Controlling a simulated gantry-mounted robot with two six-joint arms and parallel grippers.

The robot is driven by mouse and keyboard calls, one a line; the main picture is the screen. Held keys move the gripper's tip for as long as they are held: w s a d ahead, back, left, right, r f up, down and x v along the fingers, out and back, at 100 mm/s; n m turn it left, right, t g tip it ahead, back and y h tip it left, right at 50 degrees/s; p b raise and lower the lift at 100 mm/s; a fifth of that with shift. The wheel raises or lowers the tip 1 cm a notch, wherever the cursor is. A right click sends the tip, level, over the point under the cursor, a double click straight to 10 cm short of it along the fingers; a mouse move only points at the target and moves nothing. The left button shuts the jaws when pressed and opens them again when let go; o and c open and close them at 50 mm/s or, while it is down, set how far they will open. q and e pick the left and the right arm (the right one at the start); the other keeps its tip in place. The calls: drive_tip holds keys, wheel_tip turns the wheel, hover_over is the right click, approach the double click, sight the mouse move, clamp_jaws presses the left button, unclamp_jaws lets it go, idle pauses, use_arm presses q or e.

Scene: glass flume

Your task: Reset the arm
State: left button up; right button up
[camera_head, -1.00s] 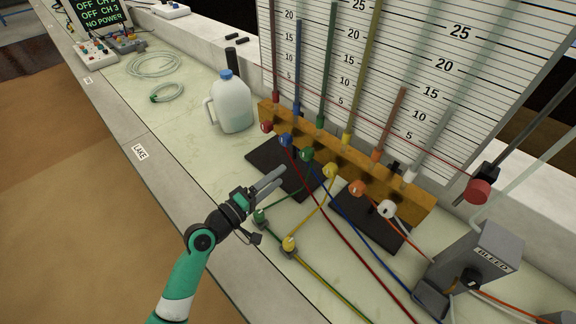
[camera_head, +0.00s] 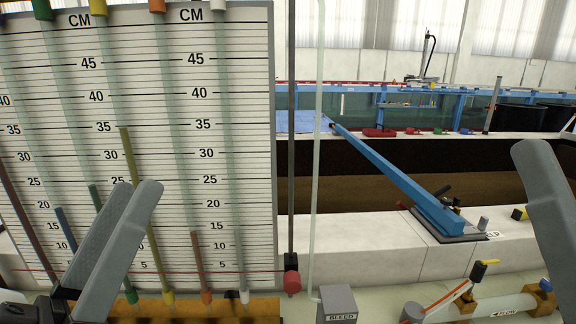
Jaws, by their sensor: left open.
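My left gripper (camera_head: 137,190) is at the lower left, in front of the manometer scale board (camera_head: 262,120). Its two grey fingers point up and are slightly apart, with nothing between them. A grey finger of my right gripper (camera_head: 548,205) shows at the right edge. The rest of that gripper is out of the picture, so whether it is open or shut is hidden. No task object is in either gripper that I can see.
A blue sloping bar (camera_head: 390,178) rests on the white ledge. The flume lies behind.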

use_arm(q)
drive_tip(key=s+a+r+m+t+y, duration=0.1)
drive_tip(key=s+a+r+t+y, duration=0.2)
drive_tip(key=s+r+y, duration=0.35)
wheel_tip(320, 180, up, 37)
drive_tip(key=w+p, duration=0.1)
drive_tip(key=p, duration=3.7)
drive_tip(key=shift+w+a+m, duration=0.25)
drive_tip(key=shift+w+m, duration=0.1)
drive_tip(key=shift+m, duration=0.05)
drive_tip(key=shift+f, duration=0.1)
